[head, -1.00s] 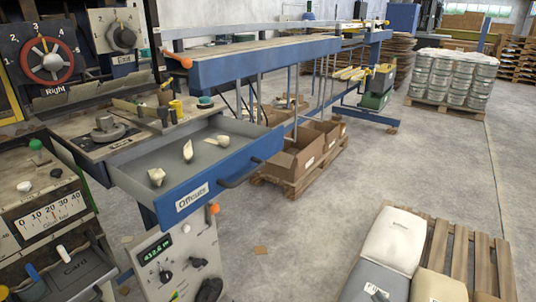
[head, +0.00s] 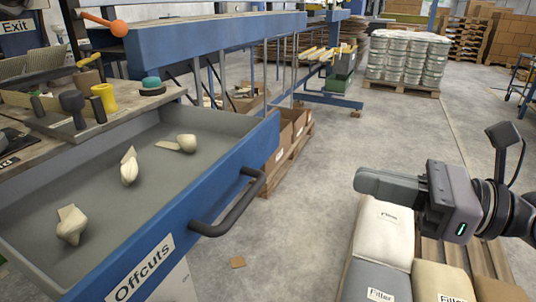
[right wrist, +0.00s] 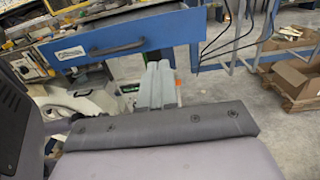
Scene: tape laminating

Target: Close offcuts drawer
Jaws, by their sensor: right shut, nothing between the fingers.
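The blue offcuts drawer (head: 213,190) stands pulled open at the left of the head view, with a white "Offcuts" label (head: 140,268) and a dark bar handle (head: 232,208) on its front. Three pale offcuts (head: 70,225) lie inside on the grey bottom. My right gripper (head: 362,182) is shut and empty, to the right of the handle and apart from it, pointing left. In the right wrist view the shut fingers (right wrist: 160,68) show below the drawer front (right wrist: 160,32) and its handle (right wrist: 118,48). My left gripper is not in view.
White, grey and tan filler bags (head: 385,232) lie on a pallet below my right arm. Cardboard boxes (head: 290,125) stand on a pallet behind the drawer. A blue conveyor frame (head: 210,45) runs above and behind it. Concrete floor between drawer and bags is mostly clear.

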